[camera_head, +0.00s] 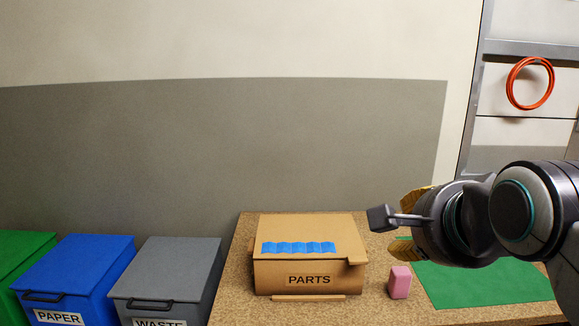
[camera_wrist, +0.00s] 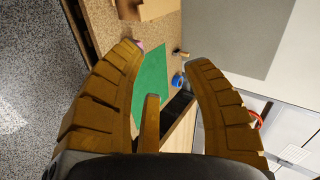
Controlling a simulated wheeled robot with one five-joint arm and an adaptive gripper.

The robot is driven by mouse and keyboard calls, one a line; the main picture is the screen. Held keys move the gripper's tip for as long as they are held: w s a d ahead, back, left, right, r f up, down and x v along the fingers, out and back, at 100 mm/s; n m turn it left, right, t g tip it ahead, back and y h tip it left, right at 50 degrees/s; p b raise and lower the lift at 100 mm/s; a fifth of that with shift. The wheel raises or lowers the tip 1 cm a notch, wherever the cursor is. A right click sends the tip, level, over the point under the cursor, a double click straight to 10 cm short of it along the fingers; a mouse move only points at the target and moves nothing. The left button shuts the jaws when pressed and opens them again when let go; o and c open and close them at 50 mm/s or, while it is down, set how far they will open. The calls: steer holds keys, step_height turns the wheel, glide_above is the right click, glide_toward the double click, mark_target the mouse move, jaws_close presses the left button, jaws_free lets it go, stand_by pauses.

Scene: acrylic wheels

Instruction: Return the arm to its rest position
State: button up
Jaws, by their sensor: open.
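My gripper (camera_head: 408,215) is at the right in the head view, held above the worktop with its yellow fingers partly hidden behind the wrist. In the wrist view, the ridged fingers of my gripper (camera_wrist: 165,55) are spread wide with nothing between them. My arm reaches in from the right edge of the head view. The pink block (camera_head: 400,282) stands on the worktop below the gripper, apart from it.
A cardboard PARTS box (camera_head: 309,275) with blue tape sits on the worktop (camera_head: 233,285), left of a green mat (camera_head: 480,285). PAPER (camera_head: 75,270) and WASTE (camera_head: 170,270) bins stand left. An orange ring (camera_head: 530,84) hangs upper right. The wrist view shows a small blue object (camera_wrist: 177,80).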

steer(key=s+f+n+g+p, duration=0.7)
steer(key=s+f+n+p, duration=0.3)
steer(key=s+n+p, duration=0.4)
steer(key=shift+f+n, duration=0.15)
steer(key=shift+n, duration=0.75)
steer(key=shift+a, duration=0.1)
